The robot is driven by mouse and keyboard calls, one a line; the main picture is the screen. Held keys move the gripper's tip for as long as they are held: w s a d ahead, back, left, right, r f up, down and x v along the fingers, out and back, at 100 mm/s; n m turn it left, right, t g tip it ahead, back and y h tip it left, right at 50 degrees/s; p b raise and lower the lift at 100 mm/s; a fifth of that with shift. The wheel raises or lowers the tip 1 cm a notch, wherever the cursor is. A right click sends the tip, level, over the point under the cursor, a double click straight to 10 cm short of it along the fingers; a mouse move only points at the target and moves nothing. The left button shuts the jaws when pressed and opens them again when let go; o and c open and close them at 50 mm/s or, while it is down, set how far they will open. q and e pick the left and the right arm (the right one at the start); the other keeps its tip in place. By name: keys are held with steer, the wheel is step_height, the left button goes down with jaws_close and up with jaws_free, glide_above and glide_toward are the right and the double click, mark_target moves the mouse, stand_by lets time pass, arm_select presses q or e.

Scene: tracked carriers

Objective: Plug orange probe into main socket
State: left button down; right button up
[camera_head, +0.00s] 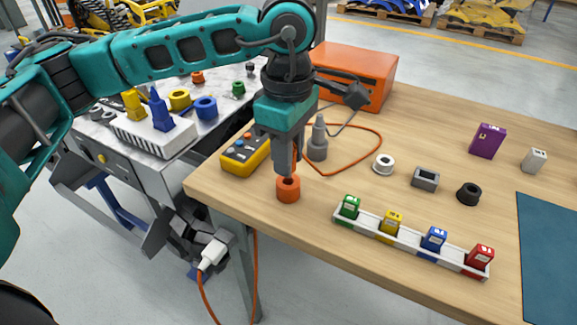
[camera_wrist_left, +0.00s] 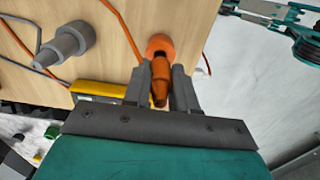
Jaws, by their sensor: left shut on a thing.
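The orange probe (camera_wrist_left: 160,76) is between the fingers of my left gripper (camera_head: 286,172), which is shut on it. In the left wrist view the left gripper (camera_wrist_left: 167,88) has one finger on each side of the narrow part. A wider orange cylinder (camera_head: 288,189) stands on the table near its left front edge, right below the fingertips. I cannot tell whether this cylinder is part of the probe or a separate socket around its end. No socket is clearly marked as the main one. My right gripper is not in view.
A grey stepped plug (camera_head: 317,145) and a yellow meter (camera_head: 246,155) stand close by. An orange cable (camera_head: 374,153) loops behind. A white ring (camera_head: 384,164), grey square socket (camera_head: 425,179), black ring (camera_head: 469,194) and white rack (camera_head: 408,239) are right.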

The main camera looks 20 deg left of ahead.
arm_select(q)
steer(key=shift+r, duration=0.1)
steer(key=shift+r+p, duration=1)
steer(key=shift+r, duration=0.75)
steer(key=c, duration=1.5)
jaws_free()
jaws_close()
